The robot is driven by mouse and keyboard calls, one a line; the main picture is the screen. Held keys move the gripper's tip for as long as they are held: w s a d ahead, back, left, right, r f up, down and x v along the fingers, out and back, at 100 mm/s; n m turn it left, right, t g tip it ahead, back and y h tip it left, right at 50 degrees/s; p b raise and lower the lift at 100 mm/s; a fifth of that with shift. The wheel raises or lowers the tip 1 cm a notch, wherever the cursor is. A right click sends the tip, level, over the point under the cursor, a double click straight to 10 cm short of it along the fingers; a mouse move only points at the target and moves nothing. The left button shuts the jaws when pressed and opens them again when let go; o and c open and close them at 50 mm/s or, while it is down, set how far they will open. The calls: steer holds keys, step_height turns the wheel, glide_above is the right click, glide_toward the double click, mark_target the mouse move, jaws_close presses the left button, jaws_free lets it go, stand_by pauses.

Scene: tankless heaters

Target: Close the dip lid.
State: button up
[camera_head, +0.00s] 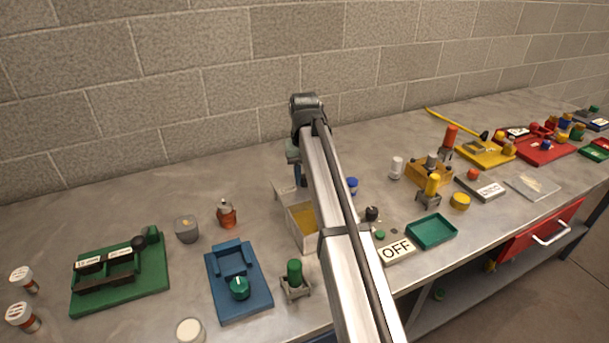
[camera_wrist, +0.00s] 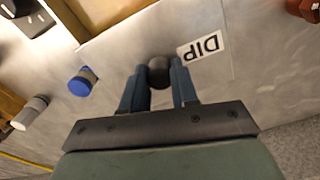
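The dip box (camera_head: 302,226) is a pale, open-topped box with a yellow inside, partly hidden behind my arm in the head view. The dip lid (camera_wrist: 217,68) is a grey plate with a "DIP" label and a round dark knob (camera_wrist: 158,72). In the head view a pale edge at the back of the box (camera_head: 284,190) may be the lid. My gripper (camera_wrist: 160,76) has its two blue fingers on either side of the knob, close against it. I cannot tell whether they clamp it. In the head view my gripper (camera_head: 299,175) is mostly hidden.
A blue-capped jar (camera_wrist: 82,82) and a grey-capped one (camera_wrist: 30,112) stand near the box. An orange jar (camera_head: 227,213), a blue fixture (camera_head: 238,280), a green-knobbed stand (camera_head: 295,280) and an "OFF" block (camera_head: 396,251) surround it. A block wall rises behind the bench.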

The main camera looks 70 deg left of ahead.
jaws_close()
steer(key=d, duration=1.1)
steer(key=shift+d, duration=0.3)
steer(key=shift+o, duration=1.1)
jaws_free()
steer(key=shift+d, duration=0.15)
steer(key=o, duration=0.3)
